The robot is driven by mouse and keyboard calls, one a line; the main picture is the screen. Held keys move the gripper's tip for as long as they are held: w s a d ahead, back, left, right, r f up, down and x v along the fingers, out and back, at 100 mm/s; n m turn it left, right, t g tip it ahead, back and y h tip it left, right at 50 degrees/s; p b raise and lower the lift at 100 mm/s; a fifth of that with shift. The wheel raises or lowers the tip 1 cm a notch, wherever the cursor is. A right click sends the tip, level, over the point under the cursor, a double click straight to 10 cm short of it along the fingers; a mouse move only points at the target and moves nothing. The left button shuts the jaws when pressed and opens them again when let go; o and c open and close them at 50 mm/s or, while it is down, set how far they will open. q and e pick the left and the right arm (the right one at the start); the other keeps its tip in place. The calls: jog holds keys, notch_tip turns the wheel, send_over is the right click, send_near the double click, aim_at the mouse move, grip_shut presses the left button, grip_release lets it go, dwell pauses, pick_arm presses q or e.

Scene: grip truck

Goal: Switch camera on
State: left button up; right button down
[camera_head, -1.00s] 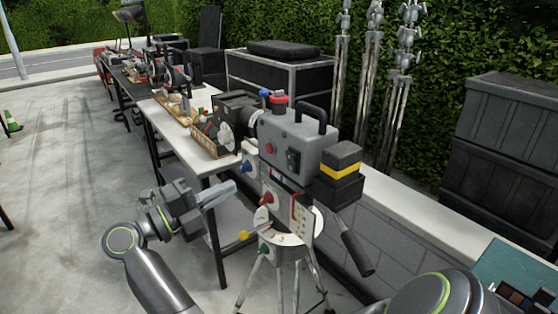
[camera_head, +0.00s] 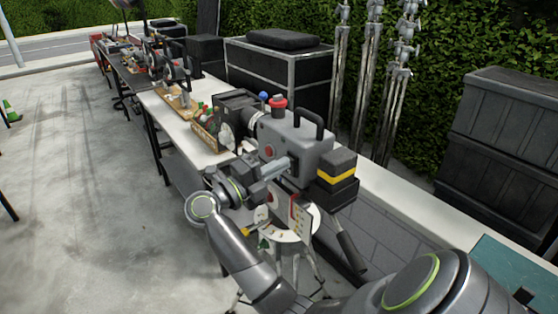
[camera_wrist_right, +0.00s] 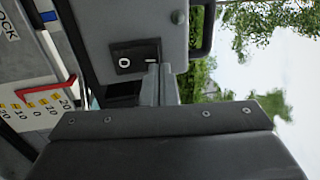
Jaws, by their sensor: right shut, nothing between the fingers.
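The grey film camera (camera_head: 309,143) stands on a tripod head beside the table, with a red button on its side and a black handle on top. In the right wrist view, its black rocker switch (camera_wrist_right: 135,57) has a white O and a white line, on the camera's grey side (camera_wrist_right: 125,25). My right gripper (camera_head: 286,164) is shut and empty, its fingertips at the switch. In the wrist view the fingertips (camera_wrist_right: 156,70) overlap the switch's lower right part, at the line side; I cannot tell whether they touch. My left gripper is not in view.
A black and yellow battery block (camera_head: 337,170) sits at the camera's rear. A pan handle (camera_head: 350,250) sticks out below it. A white table (camera_head: 178,122) with film gear runs along the left. Dark crates (camera_head: 500,140) stand at right.

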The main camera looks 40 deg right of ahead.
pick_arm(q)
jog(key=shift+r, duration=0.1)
pick_arm(e)
jog(key=shift+d+r, duration=0.1)
jog(key=shift+d, duration=0.05)
jog(key=shift+d+r+p, duration=0.25)
jog(key=shift+r+p, duration=0.05)
jog(key=shift+p, duration=0.05)
jog(key=shift+f, duration=0.2)
jog(key=shift+w+a, duration=0.1)
jog(key=shift+a, duration=0.4)
pick_arm(q)
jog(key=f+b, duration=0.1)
jog(key=b, duration=0.1)
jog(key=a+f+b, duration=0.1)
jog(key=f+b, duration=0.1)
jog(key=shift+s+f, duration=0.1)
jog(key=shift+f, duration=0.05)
pick_arm(e)
jog(key=w+a+r, duration=0.1)
jog(key=a+r, duration=0.1)
jog(key=a, duration=1.1)
jog(key=shift+w, duration=0.15)
jog(key=shift+d, duration=0.15)
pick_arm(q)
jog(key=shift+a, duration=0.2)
